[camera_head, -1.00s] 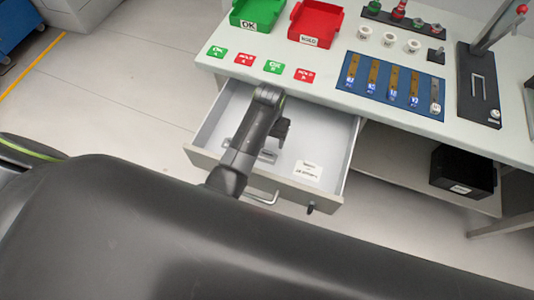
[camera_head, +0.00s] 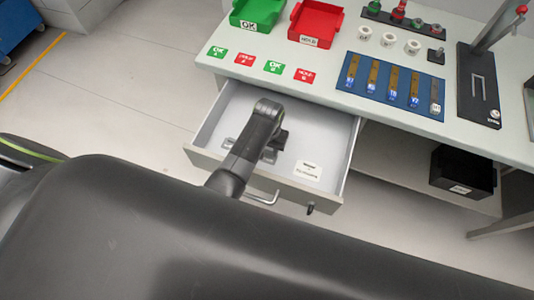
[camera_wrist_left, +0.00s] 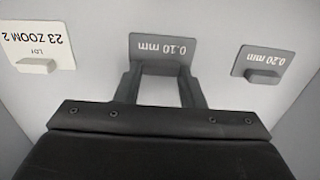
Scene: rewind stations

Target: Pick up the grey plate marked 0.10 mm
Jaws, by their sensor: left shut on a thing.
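The grey plate marked 0.10 mm (camera_wrist_left: 163,48) is at the top middle of the left wrist view, its label upside down. My left gripper (camera_wrist_left: 162,72) is shut on this plate, with one finger on each side of its near part. The grip itself is partly hidden. In the head view my left gripper (camera_head: 276,146) is down inside the open drawer (camera_head: 335,150), and my arm covers most of the plate there. I cannot tell whether the plate still touches the drawer floor. My right gripper is not in view.
A grey plate marked 0.20 mm (camera_wrist_left: 263,63) lies to the right in the wrist view. The drawer walls surround my gripper. The table top (camera_head: 330,88) with trays overhangs behind.

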